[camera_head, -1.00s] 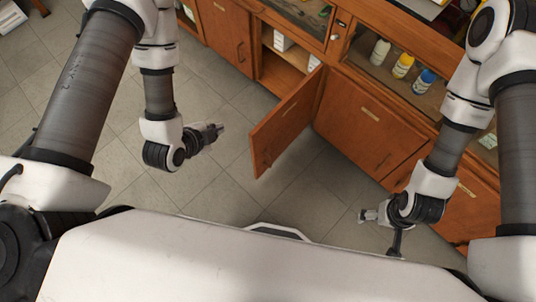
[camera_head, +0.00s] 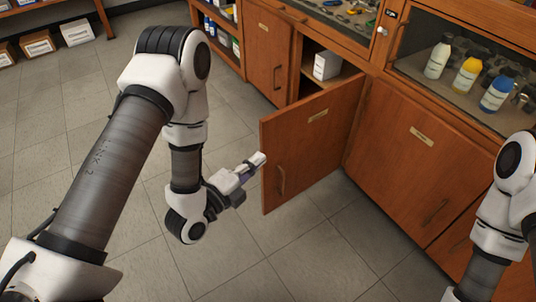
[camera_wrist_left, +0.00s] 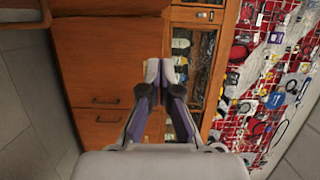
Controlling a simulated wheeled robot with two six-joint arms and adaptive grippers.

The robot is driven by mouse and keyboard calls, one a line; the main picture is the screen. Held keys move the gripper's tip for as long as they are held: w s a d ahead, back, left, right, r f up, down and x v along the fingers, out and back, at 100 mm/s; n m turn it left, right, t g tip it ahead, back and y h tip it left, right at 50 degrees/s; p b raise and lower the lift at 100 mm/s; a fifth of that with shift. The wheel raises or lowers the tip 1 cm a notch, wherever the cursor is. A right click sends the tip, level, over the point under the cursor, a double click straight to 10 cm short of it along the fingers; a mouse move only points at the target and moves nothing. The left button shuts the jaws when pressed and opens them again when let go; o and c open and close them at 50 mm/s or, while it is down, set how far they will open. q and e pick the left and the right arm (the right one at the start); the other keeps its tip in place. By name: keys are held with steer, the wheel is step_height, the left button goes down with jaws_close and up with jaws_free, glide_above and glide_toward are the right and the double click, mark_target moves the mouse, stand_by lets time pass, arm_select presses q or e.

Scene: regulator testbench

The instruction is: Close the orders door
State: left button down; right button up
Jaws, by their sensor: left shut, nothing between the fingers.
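A wooden cabinet door (camera_head: 325,128) with a small label plate and a dark handle stands swung open in the head view; I take it for the orders door, though the label is too small to read. An opening shows behind its top edge. My left gripper (camera_head: 257,161) is shut and empty, its tips close to the door's free left edge. I cannot tell whether they touch it. In the left wrist view the fingers (camera_wrist_left: 166,72) are together in front of wooden cabinet fronts. My right gripper is outside the head view; only its arm shows at the right edge.
A closed cabinet door (camera_head: 405,160) adjoins the open one on the right. A white box (camera_head: 326,65) sits inside the opening. Several bottles (camera_head: 468,76) stand in the display case above. The tiled floor (camera_head: 85,140) is clear on the left.

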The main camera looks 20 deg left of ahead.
mark_target(272, 129)
arm_select(q)
steer(key=w, duration=1.1)
steer(key=shift+d, duration=0.35)
steer(key=shift+w+a+r, duration=0.15)
steer(key=shift+w+a, duration=0.05)
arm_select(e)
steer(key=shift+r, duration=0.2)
